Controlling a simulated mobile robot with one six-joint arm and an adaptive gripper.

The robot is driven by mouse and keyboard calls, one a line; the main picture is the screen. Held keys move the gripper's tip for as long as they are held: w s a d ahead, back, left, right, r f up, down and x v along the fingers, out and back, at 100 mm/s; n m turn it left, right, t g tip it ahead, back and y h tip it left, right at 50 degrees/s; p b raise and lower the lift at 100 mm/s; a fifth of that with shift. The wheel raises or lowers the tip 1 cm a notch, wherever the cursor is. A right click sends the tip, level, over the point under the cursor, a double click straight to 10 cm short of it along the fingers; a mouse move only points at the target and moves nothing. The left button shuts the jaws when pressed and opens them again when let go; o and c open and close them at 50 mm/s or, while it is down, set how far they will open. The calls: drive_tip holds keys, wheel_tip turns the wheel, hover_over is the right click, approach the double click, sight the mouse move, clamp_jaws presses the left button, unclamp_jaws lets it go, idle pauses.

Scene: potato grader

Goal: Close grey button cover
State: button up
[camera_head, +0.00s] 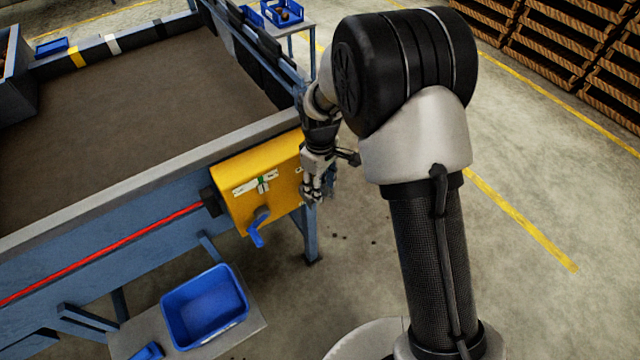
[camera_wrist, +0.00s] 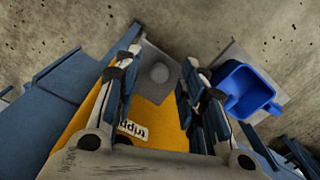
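A yellow control box (camera_head: 262,185) is fixed at the right end of the blue grader frame. It carries a white and green label and a blue lever (camera_head: 258,228). In the wrist view the yellow box (camera_wrist: 88,112) shows a grey square plate (camera_wrist: 146,58) with a round grey dome (camera_wrist: 159,73) on it. I cannot tell whether this is the button cover or how far it is closed. My gripper (camera_head: 314,196) is beside the box's right side. In the wrist view its fingers (camera_wrist: 163,50) stand apart, with the plate and dome between them and nothing held.
A blue bin (camera_head: 204,306) stands on a low grey table below the box. A red cord (camera_head: 110,250) runs along the grader's side. Wooden pallets (camera_head: 570,50) are stacked at the back right. The floor right of my arm is clear.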

drive_tip(key=shift+c, duration=0.3)
clamp_jaws()
idle(0.5)
